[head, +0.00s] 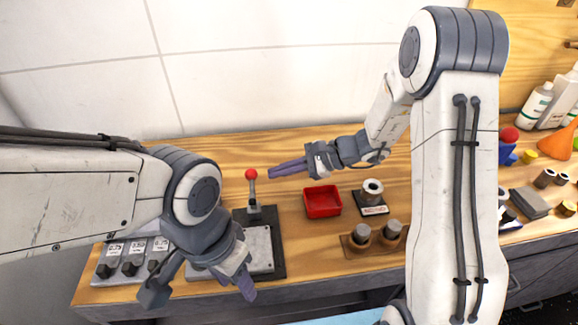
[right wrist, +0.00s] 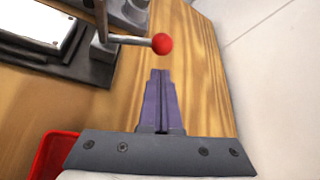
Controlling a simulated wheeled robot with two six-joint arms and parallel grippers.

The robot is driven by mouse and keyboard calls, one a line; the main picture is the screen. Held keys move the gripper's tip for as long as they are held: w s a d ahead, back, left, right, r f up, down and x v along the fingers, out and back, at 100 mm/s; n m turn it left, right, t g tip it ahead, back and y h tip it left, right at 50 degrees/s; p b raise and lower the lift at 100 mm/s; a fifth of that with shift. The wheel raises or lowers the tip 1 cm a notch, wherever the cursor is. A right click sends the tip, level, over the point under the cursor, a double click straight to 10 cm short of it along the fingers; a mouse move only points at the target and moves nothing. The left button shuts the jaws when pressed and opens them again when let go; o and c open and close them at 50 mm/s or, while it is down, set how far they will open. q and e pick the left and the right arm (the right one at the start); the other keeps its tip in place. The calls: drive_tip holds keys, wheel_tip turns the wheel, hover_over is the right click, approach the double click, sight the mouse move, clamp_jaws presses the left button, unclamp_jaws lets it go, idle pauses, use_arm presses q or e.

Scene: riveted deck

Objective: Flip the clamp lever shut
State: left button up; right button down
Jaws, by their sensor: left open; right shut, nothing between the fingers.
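The clamp lever (head: 252,190) stands upright with a red ball (head: 251,174) on top, on a dark base (head: 277,262) with a light metal plate (head: 260,246). In the right wrist view the lever's rod (right wrist: 125,40) ends in the red ball (right wrist: 162,44), just beyond my fingertips. My right gripper (head: 271,172) is shut and empty, to the right of the ball; its closed purple fingers (right wrist: 160,75) point at it with a small gap. My left gripper (head: 248,290) is open, low in front of the plate, partly covering it; its fingers hang downward.
A red tray (head: 322,202) lies right of the clamp. A dark stand with a metal ring (head: 372,190) and a wooden block with two cylinders (head: 362,240) are further right. Several switch boxes (head: 120,262) stand at left. Bottles and blocks crowd the far right.

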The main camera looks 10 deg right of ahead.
sight(252, 186)
drive_tip(key=shift+x, duration=2.2)
